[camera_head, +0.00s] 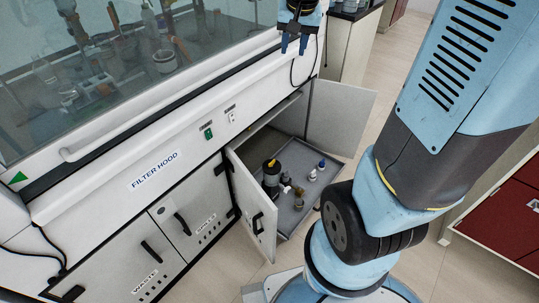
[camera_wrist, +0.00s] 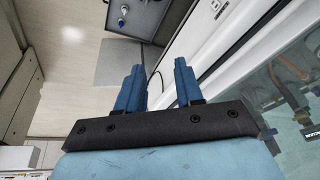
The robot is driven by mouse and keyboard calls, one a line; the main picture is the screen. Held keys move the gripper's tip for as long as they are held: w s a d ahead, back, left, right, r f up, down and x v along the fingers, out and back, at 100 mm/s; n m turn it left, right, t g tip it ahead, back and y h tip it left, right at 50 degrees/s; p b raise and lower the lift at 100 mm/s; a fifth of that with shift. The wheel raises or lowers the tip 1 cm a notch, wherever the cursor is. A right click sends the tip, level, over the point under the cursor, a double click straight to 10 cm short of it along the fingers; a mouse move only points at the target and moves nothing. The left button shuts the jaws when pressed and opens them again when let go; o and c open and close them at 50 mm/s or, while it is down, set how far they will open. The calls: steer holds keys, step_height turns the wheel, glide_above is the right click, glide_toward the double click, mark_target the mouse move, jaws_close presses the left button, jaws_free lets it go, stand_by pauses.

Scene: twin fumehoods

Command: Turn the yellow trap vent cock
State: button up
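I cannot make out the yellow trap vent cock for certain in either view. Behind the glass of the filter hood (camera_head: 153,172), in the head view, stand clamps, stands and glassware, small and dim. My gripper (camera_head: 294,46) is at the top of the head view, fingers pointing down, in front of the hood's right end. In the wrist view my gripper (camera_wrist: 158,72) shows two blue fingers apart with nothing between them. The hood glass and some apparatus show at the right of the wrist view.
A cabinet door (camera_head: 254,206) stands open below the hood. A grey tray (camera_head: 296,218) there holds several bottles, one dark with a yellow top (camera_head: 271,164). The sash handle (camera_head: 110,137) runs along the glass. Red drawers (camera_head: 500,215) stand at right. Floor between is clear.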

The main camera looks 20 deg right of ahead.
steer(key=w+f+m+g, duration=0.1)
steer(key=w+f+m, duration=0.1)
steer(key=w+f, duration=0.85)
steer(key=m+g, duration=0.3)
steer(key=m, duration=0.2)
glide_above(272, 164)
step_height(272, 164, down, 41)
steer(key=f, duration=1.2)
steer(key=shift+w+d+f, duration=0.25)
steer(key=shift+w, duration=0.15)
steer(key=shift+c, duration=0.5)
jaws_close()
